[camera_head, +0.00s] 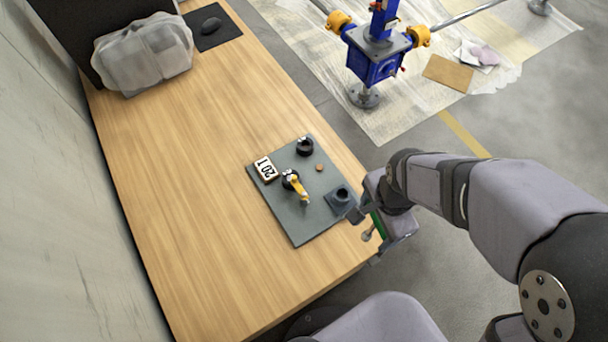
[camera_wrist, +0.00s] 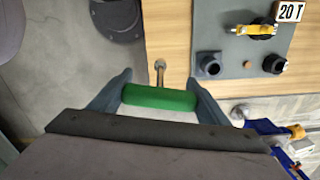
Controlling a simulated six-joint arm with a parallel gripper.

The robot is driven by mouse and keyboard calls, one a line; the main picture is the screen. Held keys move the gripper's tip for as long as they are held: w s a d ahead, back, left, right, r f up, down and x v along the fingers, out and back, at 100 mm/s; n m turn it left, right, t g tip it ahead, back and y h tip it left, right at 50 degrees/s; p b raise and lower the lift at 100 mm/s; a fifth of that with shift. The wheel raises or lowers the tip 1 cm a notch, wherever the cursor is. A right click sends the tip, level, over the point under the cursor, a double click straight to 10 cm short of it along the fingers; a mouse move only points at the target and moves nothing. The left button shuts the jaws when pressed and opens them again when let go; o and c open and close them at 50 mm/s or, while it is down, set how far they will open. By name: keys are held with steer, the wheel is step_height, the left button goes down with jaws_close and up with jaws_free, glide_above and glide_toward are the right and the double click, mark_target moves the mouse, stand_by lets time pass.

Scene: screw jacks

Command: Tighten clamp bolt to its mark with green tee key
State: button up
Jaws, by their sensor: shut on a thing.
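My gripper (camera_head: 377,217) is beyond the right edge of the table, near the grey mat's corner. It is shut on the green tee key (camera_head: 379,226). In the wrist view, the green bar (camera_wrist: 160,98) lies crosswise between my two fingers (camera_wrist: 158,84), and its metal shank (camera_wrist: 160,72) points away from the palm. A yellow-handled part (camera_head: 298,187) with a dark round body stands mid-mat; it also shows in the wrist view (camera_wrist: 255,29). The key is apart from it. I cannot make out the clamp bolt or its mark.
On the grey mat (camera_head: 297,228) are a dark square block with a round socket (camera_head: 341,195), a black round part (camera_head: 305,146), a copper disc (camera_head: 319,167) and a "20 T" plate (camera_head: 264,168). A wrapped bundle (camera_head: 145,55) lies at the far left. The table's left side is bare.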

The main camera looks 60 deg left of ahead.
steer(key=shift+a, duration=0.25)
steer(key=shift+s+a, duration=0.15)
steer(key=shift+a, duration=0.15)
steer(key=shift+s+a, duration=0.2)
steer(key=shift+a, duration=0.45)
steer(key=shift+s+a, duration=0.1)
steer(key=shift+a, duration=0.25)
steer(key=shift+s+a, duration=0.1)
steer(key=shift+a, duration=0.2)
steer(key=shift+s+a, duration=0.1)
steer(key=shift+a, duration=0.2)
steer(key=shift+s+a+p, duration=0.3)
steer(key=shift+a+p, duration=0.1)
steer(key=shift+a, duration=0.55)
steer(key=shift+s+a, duration=0.1)
steer(key=shift+a, duration=0.25)
steer(key=shift+s+a, duration=0.2)
steer(key=shift+a, duration=0.45)
